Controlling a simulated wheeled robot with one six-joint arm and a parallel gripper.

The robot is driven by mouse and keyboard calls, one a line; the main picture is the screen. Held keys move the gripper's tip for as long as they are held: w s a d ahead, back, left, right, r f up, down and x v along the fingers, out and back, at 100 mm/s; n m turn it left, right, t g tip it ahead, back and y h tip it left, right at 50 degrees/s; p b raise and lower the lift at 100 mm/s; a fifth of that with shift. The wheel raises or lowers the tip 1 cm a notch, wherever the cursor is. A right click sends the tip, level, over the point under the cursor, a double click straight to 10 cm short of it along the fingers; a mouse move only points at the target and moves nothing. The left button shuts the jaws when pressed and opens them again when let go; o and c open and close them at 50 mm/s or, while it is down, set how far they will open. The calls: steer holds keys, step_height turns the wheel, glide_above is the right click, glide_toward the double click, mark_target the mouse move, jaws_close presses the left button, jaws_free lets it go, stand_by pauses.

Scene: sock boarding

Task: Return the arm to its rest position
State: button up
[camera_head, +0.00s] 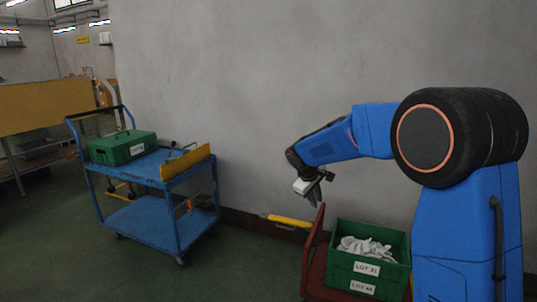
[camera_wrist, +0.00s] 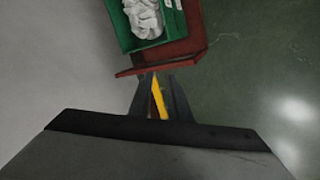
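My blue arm reaches out to the left in the head view, with its forearm bent down at the wrist. My gripper (camera_head: 316,192) hangs in the air, pointing down, to the upper left of the red cart (camera_head: 316,250). In the wrist view my gripper (camera_wrist: 160,82) shows two dark fingers with a narrow gap between them. A yellow bar (camera_wrist: 158,103) shows through that gap, seemingly lying beyond the fingers. I see nothing held. The fingertips are small and dark in the head view.
A green crate (camera_head: 341,266) with white socks (camera_head: 366,247) sits on the red cart, labelled LOT. A blue trolley (camera_head: 140,215) with a closed green box (camera_head: 123,147) stands left. The yellow bar (camera_head: 289,220) lies low by the grey wall (camera_head: 250,90). Green floor is clear between.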

steer(key=s+d+r+m+y, duration=0.15)
steer(key=s+d+r, duration=0.3)
steer(key=s, duration=0.75)
steer(key=s+d+r+m, duration=0.3)
steer(key=s+d+r, duration=0.15)
steer(key=s, duration=0.75)
steer(key=s+d+f+m+y, duration=0.1)
steer(key=s+f+m, duration=0.1)
steer(key=s, duration=1)
steer(key=s+d+f+m+y, duration=0.1)
steer(key=s+f, duration=0.3)
steer(key=s, duration=0.9)
steer(key=shift+s+m, duration=0.15)
steer(key=shift+m, duration=0.3)
